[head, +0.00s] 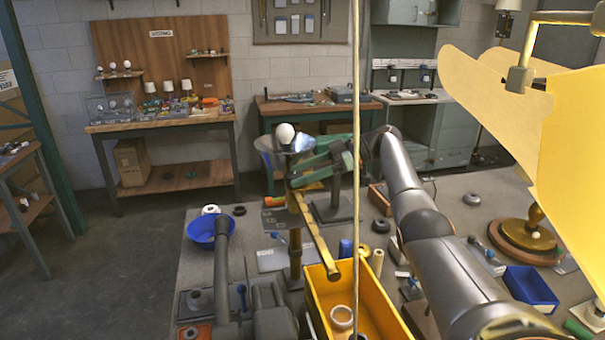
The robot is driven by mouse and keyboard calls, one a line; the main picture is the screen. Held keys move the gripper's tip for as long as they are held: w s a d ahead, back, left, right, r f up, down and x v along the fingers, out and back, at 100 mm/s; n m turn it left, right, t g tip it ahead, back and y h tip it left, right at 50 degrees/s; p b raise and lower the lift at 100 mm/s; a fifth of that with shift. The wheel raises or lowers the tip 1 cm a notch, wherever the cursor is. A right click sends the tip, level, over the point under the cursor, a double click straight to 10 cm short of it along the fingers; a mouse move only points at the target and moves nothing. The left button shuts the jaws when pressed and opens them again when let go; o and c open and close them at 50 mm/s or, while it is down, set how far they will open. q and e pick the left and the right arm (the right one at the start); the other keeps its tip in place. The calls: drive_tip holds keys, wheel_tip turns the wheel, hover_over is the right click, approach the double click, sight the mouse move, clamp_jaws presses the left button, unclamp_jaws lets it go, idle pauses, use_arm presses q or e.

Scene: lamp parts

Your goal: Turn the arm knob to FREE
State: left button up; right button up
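My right arm reaches in from the lower right, and its gripper (300,172) with green fingers is at a lamp head in the middle of the head view. The lamp head has a white bulb (285,133) and a shiny shade (266,147) partly behind the fingers. A flat brass lamp arm (318,238) slopes down to the right from just below the gripper, beside an upright brass post (295,255). The fingers overlap the top of this arm; I cannot tell whether they touch it. The arm knob and its FREE marking cannot be made out. My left gripper is not in view.
A yellow bin (376,298) stands below the brass arm. A thin vertical pole (357,120) crosses the view. A large yellow shade (565,150) fills the right. A blue bowl-shaped part (203,232), a brass lamp base (522,240) and a blue bin (531,288) are on the grey table.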

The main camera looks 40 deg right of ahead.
drive_tip(key=shift+s+d+r, duration=0.2)
drive_tip(key=shift+s+d, duration=0.1)
drive_tip(key=shift+d, duration=0.15)
drive_tip(key=v, duration=0.6)
drive_tip(key=shift+s+d+b, duration=0.1)
drive_tip(key=shift+s+b, duration=0.05)
drive_tip(key=shift+b, duration=0.15)
